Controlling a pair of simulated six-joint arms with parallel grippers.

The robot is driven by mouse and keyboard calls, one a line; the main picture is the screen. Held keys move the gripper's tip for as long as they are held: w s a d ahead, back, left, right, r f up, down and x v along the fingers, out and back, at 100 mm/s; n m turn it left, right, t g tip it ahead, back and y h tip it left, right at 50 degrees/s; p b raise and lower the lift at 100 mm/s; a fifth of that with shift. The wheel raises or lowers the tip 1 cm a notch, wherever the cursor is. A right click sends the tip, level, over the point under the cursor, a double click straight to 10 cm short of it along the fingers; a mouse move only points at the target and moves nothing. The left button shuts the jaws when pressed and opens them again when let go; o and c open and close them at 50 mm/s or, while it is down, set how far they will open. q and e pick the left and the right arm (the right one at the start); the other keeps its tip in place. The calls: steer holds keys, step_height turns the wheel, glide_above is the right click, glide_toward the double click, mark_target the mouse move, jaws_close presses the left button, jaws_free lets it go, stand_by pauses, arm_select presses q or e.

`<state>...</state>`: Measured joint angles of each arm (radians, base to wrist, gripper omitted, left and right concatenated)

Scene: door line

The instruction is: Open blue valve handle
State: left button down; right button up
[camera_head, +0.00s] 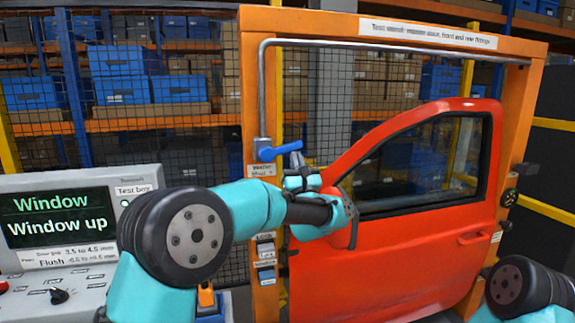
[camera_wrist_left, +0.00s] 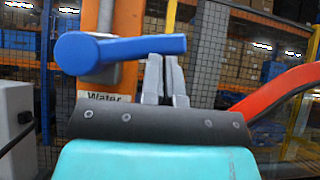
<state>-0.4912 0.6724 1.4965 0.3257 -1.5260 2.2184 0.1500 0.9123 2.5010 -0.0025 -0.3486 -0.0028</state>
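The blue valve handle (camera_head: 280,151) sits on the pipe at the left post of the orange frame. It points right, roughly level, and crosses the upright pipe. It also shows in the left wrist view (camera_wrist_left: 125,50), with its round hub at the left. My left gripper (camera_head: 297,160) is at the handle's free right end. Its two grey fingers (camera_wrist_left: 164,78) are close together with nothing seen between them. Their tips meet the handle's lower edge in the wrist view; I cannot tell whether they touch. My right gripper is out of view; only part of that arm shows.
A red car door (camera_head: 400,265) stands in the orange frame, right of the valve. A grey test box (camera_head: 75,255) with a "Window up" screen is at the left. Labelled switches (camera_head: 266,262) are below the valve. Mesh and shelving stand behind.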

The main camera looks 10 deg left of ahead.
mark_target(296, 144)
arm_select(q)
steer(key=shift+r, duration=1.65)
steer(key=n+g+y, duration=0.1)
steer(key=n+y, duration=0.1)
steer(key=r+n+g+y, duration=0.1)
steer(key=n+y, duration=0.1)
steer(key=shift+a+r+n, duration=0.1)
steer(key=shift+n, duration=0.3)
steer(key=shift+s+a+r+n+g+y, duration=0.25)
steer(key=shift+a+r+n+g+y, duration=0.5)
steer(key=shift+n+g, duration=0.5)
steer(key=shift+s+a+r+n+g+y, duration=0.3)
steer(key=shift+a+r+n+g+y, duration=0.45)
steer(key=shift+n, duration=0.85)
steer(key=shift+s+a+r+n+g+y, duration=0.25)
steer(key=shift+a+r+n+g+y, duration=0.25)
steer(key=shift+n+g+y, duration=0.65)
steer(key=shift+r+n+h, duration=0.1)
steer(key=shift+n+h, duration=0.15)
steer(key=shift+n, duration=0.05)
